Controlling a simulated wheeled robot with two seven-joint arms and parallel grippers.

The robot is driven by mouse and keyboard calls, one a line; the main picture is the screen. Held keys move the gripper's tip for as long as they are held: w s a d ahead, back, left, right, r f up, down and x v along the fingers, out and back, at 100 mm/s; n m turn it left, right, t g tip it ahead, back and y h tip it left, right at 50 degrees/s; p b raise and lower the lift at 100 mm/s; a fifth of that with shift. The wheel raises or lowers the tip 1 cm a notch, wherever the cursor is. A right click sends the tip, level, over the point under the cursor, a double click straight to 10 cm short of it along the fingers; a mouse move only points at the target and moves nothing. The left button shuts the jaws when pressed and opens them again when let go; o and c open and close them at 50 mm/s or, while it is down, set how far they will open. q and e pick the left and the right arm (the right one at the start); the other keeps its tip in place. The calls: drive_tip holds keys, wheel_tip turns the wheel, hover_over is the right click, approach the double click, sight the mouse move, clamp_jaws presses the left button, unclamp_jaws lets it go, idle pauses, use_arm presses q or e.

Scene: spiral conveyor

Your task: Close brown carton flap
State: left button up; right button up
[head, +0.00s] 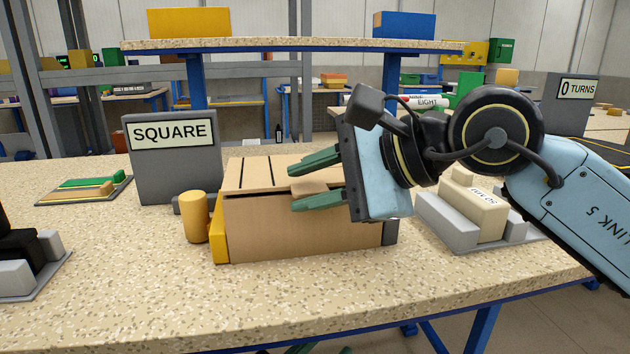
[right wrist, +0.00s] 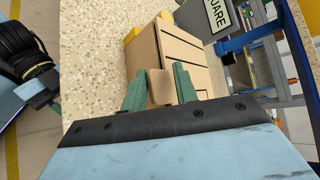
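The brown carton (head: 300,230) sits on the speckled worktop in the middle of the head view, with dark slits across its top. A small tan flap (head: 312,188) shows at its top front edge; it also appears between my right fingers in the right wrist view (right wrist: 160,88). My right gripper (head: 291,188) has its green fingers apart, one above and one below the flap; I cannot tell whether they touch it. Only green tips of my left gripper (head: 312,349) show at the bottom edge of the head view, below the worktop edge.
A yellow cylinder (head: 195,217) stands left of the carton, before the grey SQUARE sign (head: 175,160). A grey fixture with a cream block (head: 472,208) is to the right. A tray with green and tan bars (head: 85,190) lies left. Bare worktop (head: 140,270) is front left.

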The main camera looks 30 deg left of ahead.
drive_tip(key=shift+d+r, duration=0.1)
